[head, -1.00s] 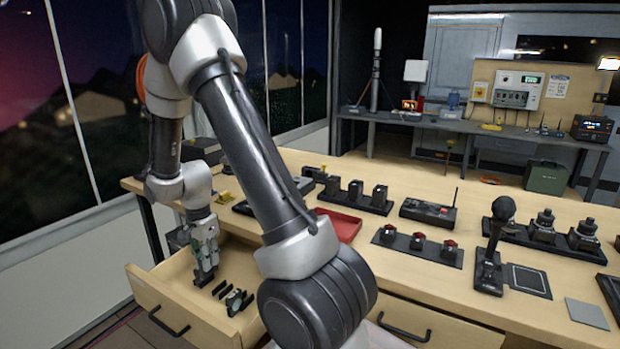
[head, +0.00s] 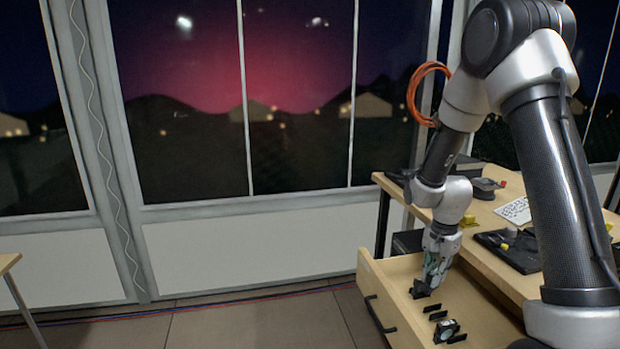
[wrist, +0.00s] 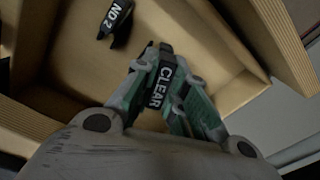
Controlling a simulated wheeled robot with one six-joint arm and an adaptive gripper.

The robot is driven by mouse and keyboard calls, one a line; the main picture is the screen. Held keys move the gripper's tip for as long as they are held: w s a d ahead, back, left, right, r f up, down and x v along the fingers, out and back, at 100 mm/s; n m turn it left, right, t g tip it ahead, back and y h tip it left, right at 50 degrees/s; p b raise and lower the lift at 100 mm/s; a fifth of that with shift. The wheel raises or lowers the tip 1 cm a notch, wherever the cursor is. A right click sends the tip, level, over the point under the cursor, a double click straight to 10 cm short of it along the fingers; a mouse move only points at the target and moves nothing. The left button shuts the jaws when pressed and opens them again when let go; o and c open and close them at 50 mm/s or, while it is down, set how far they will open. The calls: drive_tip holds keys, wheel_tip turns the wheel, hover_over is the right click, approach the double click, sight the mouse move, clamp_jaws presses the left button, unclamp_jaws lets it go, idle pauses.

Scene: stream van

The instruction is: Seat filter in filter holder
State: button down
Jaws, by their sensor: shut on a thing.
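My gripper (head: 430,280) reaches down into the open drawer (head: 385,285). In the wrist view, my gripper (wrist: 168,95) is shut on a dark filter (wrist: 165,80) with the white label CLEAR, seen from above between the green-grey fingers. A dark piece (head: 420,291) shows at the fingertips in the head view. I cannot tell whether the held filter touches the drawer floor. I cannot make out the filter holder with certainty.
Drawer walls (wrist: 35,122) stand close around my gripper. Several small dark pieces (head: 438,315) and a round dark piece (head: 447,330) lie in the drawer. The wooden desk (head: 480,220) above holds a white keyboard (head: 514,210) and dark devices.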

drive_tip(key=w+a+f+n, duration=0.1)
drive_tip(key=w+a+n, duration=0.1)
drive_tip(key=a+n, duration=0.4)
drive_tip(key=n, duration=0.5)
drive_tip(key=shift+w+a, duration=0.15)
drive_tip(key=shift+w, duration=0.2)
